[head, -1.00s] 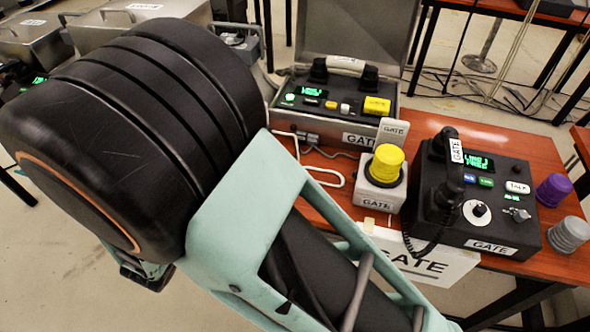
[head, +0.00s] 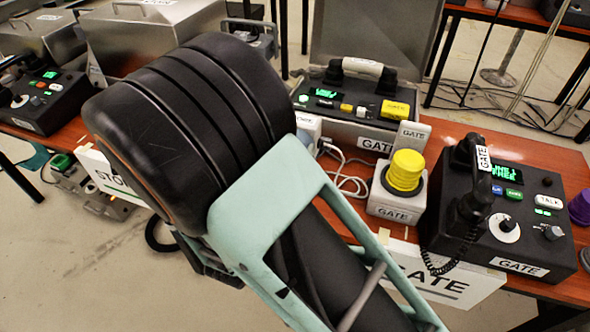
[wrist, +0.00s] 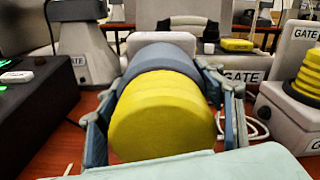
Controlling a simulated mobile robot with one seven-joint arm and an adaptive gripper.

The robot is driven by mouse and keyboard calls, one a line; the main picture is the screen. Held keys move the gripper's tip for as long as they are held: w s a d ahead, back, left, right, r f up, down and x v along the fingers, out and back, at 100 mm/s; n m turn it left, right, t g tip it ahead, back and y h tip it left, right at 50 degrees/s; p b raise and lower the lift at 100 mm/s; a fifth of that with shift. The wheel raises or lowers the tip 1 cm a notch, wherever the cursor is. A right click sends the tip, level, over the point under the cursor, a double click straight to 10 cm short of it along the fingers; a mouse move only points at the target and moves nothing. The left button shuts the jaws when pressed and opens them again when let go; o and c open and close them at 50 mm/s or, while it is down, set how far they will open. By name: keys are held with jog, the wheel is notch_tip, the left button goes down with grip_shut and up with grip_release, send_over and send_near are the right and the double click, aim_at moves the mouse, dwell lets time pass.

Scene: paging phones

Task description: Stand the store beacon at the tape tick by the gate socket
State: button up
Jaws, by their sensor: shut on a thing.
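My gripper (wrist: 165,95) is shut on a beacon, one finger at each side. The beacon's ribbed yellow cap (wrist: 160,122) faces the wrist camera, with a blue-grey collar behind it. In the head view my arm hides the gripper; a white block (head: 309,126) with a partly covered label, seemingly "STORE", shows just past the arm. A white block labelled GATE with a yellow ribbed dome (head: 404,172) stands at the table's front, right of my arm. A small beige tape piece (head: 384,236) shows at the table edge before it. I cannot tell which part is the gate socket.
A black GATE desk phone (head: 515,225) stands at the right. An open GATE case (head: 350,128) is behind, with a white cable (head: 345,180) lying before it. A GATE sign (head: 440,275) hangs at the front edge. A STORE sign (head: 110,175) hangs at the left table.

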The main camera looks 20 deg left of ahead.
jog(key=shift+w+d+f, duration=0.3)
jog(key=shift+d+f, duration=0.1)
jog(key=shift+f, duration=0.1)
jog(key=shift+w+d+f+b, duration=0.1)
jog(key=shift+f+b, duration=0.3)
jog(key=shift+f, duration=0.45)
jog(key=shift+w+d+f+b, duration=0.1)
jog(key=shift+f+b, duration=0.25)
jog(key=shift+f, duration=0.5)
jog(key=shift+f, duration=0.15)
jog(key=o, duration=2.1)
jog(key=shift+f, duration=0.15)
jog(key=shift+s+r, duration=0.2)
jog(key=s, duration=0.4)
jog(key=s+p, duration=0.1)
jog(key=s, duration=0.3)
jog(key=s+a+p, duration=0.1)
jog(key=s, duration=0.2)
jog(key=shift+s, duration=0.4)
